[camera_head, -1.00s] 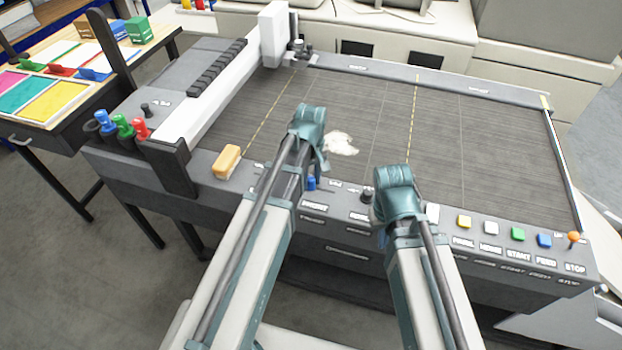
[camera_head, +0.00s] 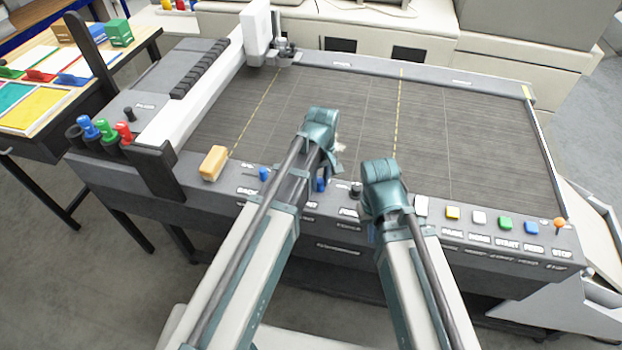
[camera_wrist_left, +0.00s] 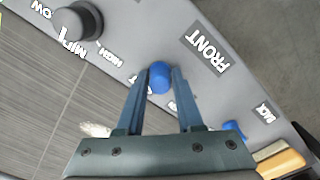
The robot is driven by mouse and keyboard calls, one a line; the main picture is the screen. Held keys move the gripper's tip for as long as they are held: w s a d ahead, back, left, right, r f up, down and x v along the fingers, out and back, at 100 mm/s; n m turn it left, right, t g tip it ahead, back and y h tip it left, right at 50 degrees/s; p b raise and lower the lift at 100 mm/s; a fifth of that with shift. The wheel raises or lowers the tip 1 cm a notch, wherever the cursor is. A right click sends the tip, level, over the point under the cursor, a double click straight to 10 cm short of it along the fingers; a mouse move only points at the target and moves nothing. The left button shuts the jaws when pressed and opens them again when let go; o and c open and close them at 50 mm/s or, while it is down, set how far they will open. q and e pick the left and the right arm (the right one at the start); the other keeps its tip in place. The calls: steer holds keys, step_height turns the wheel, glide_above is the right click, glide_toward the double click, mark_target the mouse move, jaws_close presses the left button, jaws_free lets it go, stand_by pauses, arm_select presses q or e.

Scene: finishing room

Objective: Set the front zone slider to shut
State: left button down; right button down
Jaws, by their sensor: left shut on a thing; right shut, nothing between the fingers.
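The front zone slider's blue knob shows in the left wrist view (camera_wrist_left: 160,75), beside the FRONT label. My left gripper (camera_wrist_left: 159,82) is shut on this knob, one finger on each side. The slider's end words are partly hidden by the fingers and I cannot read them. In the head view my left gripper (camera_head: 322,178) is low at the front panel, with its wrist partly covering the slider. My right gripper (camera_head: 373,230) is shut and empty at the front panel, its fingers mostly hidden behind its wrist.
The back slider's blue knob (camera_head: 263,174) is to the left, beside a yellow-orange block (camera_head: 213,163). A dark round knob (camera_head: 355,190) lies between my grippers. Coloured buttons (camera_head: 505,223) and an orange-topped stop knob (camera_head: 559,223) line the panel's right. The cutting bed (camera_head: 300,110) is mostly clear.

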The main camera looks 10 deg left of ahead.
mark_target(321, 180)
arm_select(q)
steer(key=shift+d, duration=0.2)
steer(key=c, duration=0.9)
jaws_free()
steer(key=o, duration=0.4)
steer(key=shift+d, duration=0.1)
steer(key=shift+c, duration=0.2)
steer(key=shift+r+p, duration=0.45)
steer(key=shift+p, duration=0.05)
step_height(321, 180, up, 13)
steer(key=p, duration=1.3)
